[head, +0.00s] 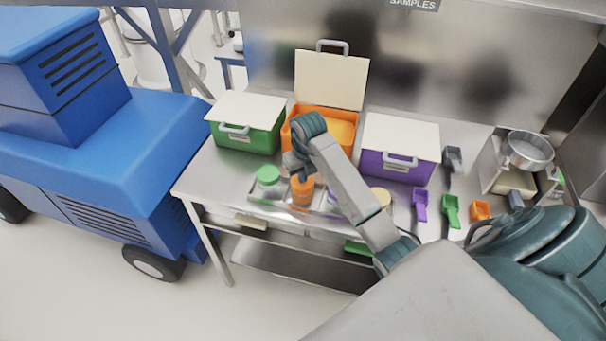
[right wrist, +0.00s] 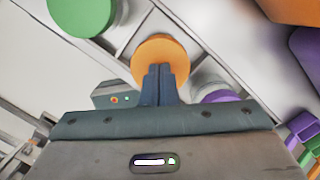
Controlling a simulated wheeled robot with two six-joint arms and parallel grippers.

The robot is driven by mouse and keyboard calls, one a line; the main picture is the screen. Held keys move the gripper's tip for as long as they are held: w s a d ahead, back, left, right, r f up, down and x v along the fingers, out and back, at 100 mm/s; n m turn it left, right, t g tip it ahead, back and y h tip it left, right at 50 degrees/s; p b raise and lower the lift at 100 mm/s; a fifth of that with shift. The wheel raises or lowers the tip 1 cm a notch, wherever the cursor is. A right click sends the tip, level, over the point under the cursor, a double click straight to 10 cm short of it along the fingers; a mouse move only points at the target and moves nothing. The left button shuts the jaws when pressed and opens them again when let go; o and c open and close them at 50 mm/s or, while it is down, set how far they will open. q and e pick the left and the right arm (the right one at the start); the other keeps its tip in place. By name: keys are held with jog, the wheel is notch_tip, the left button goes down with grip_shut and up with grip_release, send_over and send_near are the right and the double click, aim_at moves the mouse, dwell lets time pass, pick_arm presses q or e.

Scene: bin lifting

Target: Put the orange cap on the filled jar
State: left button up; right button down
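An orange cap (head: 303,182) shows at the top of an orange-looking jar (head: 301,202) in the rack at the table's front edge. Whether the cap is seated on the jar cannot be told. In the right wrist view the round orange cap (right wrist: 160,50) lies just beyond and beneath my right gripper (right wrist: 158,70). Its two dark fingers are close together over the cap's near edge. In the head view my right gripper (head: 297,168) is right above the jar, and its fingertips are mostly hidden. Contact with the cap is unclear. My left gripper is not in view.
A green-capped jar (head: 268,176) stands left of the orange one; a purple cap (right wrist: 221,96) is to its right. Behind are a green bin (head: 243,143), an open orange bin (head: 345,116) and a purple bin (head: 396,168). Scoops and a balance (head: 507,178) stand right.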

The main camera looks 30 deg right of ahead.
jog(key=shift+r+p, duration=1.7)
jog(key=shift+r, duration=0.75)
jog(key=shift+r+p, duration=0.35)
jog(key=shift+r, duration=0.7)
